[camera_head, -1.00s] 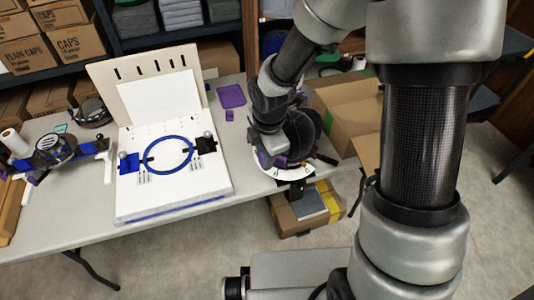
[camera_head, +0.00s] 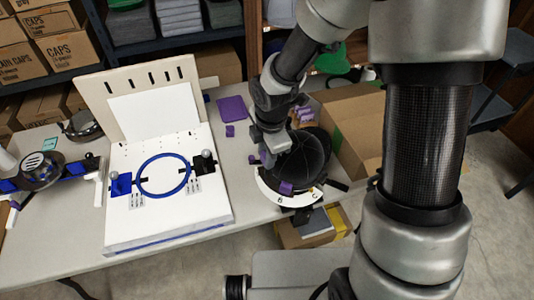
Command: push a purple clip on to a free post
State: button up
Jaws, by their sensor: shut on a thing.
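A black dome-shaped holder (camera_head: 300,158) stands at the right end of the table with a curved white band (camera_head: 275,199) along its front. One purple clip (camera_head: 287,188) sits at the band's front. My gripper (camera_head: 262,157) is at the dome's left side, pointing down. It is shut on a small purple piece (camera_head: 253,159), which looks like a clip and is mostly hidden by the fingers. I cannot tell whether that piece touches the band. The posts are too small or hidden to make out.
A white board with a blue hoop (camera_head: 164,193) lies left of the dome. A purple tray (camera_head: 233,109) and a loose purple piece (camera_head: 230,131) lie behind. More purple pieces (camera_head: 304,115) show behind the dome. An open cardboard box (camera_head: 348,125) stands at the right.

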jog(key=shift+w+a+f+b, duration=0.1)
jog(key=shift+w+f+b, duration=0.1)
jog(key=shift+f+b, duration=0.7)
jog(key=shift+w+f+b, duration=0.15)
jog(key=shift+f+b, duration=0.5)
jog(key=shift+f, duration=0.5)
jog(key=shift+w+a+f+b, duration=0.1)
jog(key=shift+w+f+b, duration=0.1)
jog(key=shift+f+b, duration=0.7)
jog(key=shift+f, duration=0.4)
jog(key=shift+w+f, duration=0.1)
jog(key=shift+f, duration=0.25)
jog(key=shift+r, duration=0.1)
jog(key=o, duration=1.1)
jog(key=s+r+p, duration=0.1)
jog(key=r+p, duration=0.1)
jog(key=r, duration=0.6)
jog(key=s+d+r+p, duration=0.1)
jog(key=s+r+p, duration=0.1)
jog(key=r, duration=0.7)
